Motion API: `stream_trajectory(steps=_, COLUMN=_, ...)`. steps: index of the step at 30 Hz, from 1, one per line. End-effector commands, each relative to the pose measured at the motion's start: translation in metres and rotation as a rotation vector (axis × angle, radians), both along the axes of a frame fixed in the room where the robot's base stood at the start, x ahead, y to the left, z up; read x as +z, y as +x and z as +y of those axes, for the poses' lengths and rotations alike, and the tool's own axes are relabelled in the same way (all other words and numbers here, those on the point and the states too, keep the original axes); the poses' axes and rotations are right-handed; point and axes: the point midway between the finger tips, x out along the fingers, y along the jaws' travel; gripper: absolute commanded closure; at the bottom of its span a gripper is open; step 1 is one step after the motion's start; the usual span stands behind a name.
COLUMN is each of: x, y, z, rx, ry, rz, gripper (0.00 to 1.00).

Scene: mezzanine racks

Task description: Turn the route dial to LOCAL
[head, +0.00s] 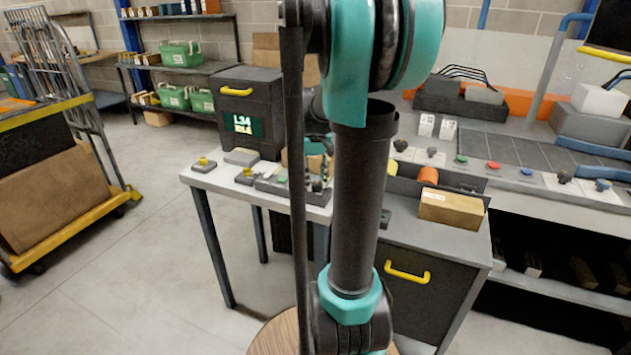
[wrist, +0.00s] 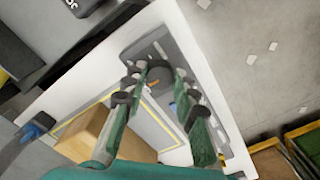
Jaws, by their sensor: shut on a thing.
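The route dial (wrist: 158,77) appears in the wrist view as a dark round knob on a grey plate (wrist: 141,52). My gripper (wrist: 157,70) reaches down to it with one finger on each side, and it is shut on the dial. Small orange marks show on or beside the knob, but I cannot read them. I cannot tell which setting the dial points to. In the head view my arm stands in front of the middle of the bench and hides much of the gripper and the dial.
A cardboard box (wrist: 92,136) lies near the plate in the wrist view. A tan box (head: 452,208) sits at right.

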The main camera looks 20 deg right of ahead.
Motion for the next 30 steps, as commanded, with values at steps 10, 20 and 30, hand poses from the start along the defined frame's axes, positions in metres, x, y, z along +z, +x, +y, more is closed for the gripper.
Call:
stream_trajectory(steps=10, x=0.0002, y=0.0004, z=-0.0001, rx=0.027, ry=0.000, rz=-0.001, gripper=1.00)
stream_trajectory(steps=20, x=0.0002, y=0.0003, z=-0.0001, rx=0.026, ry=0.000, rz=0.000, gripper=0.59)
stream_trajectory(steps=30, x=0.0004, y=0.0001, z=0.0000, rx=0.025, ry=0.000, rz=0.000, gripper=0.51)
